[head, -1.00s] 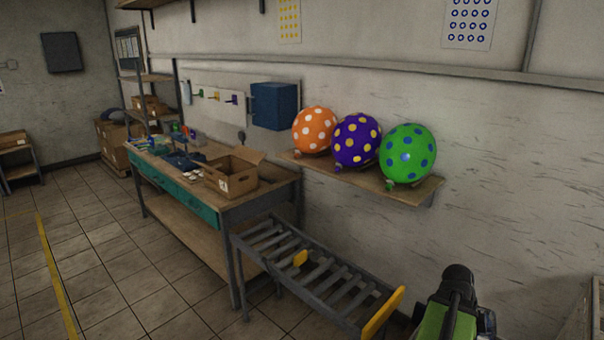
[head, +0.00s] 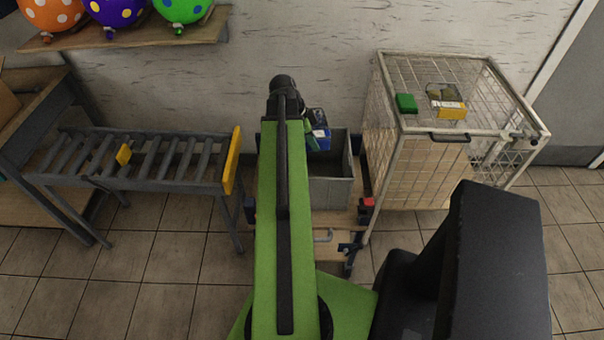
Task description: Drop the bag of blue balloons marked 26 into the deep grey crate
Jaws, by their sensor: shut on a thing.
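A blue bag (head: 322,143) with a small white label shows at the end of my green arm; its number is too small to read. My gripper (head: 311,136) is shut on it, and the arm and dark wrist hide much of the jaws and part of the bag. The deep grey crate (head: 332,192) stands open below, and the bag appears over its back part. My arm hides the crate's left side. I cannot tell how high the bag is above the rim.
A roller conveyor (head: 150,160) with a yellow end stop is at left. A balloon shelf (head: 130,38) hangs on the wall. Tiled floor is clear in front.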

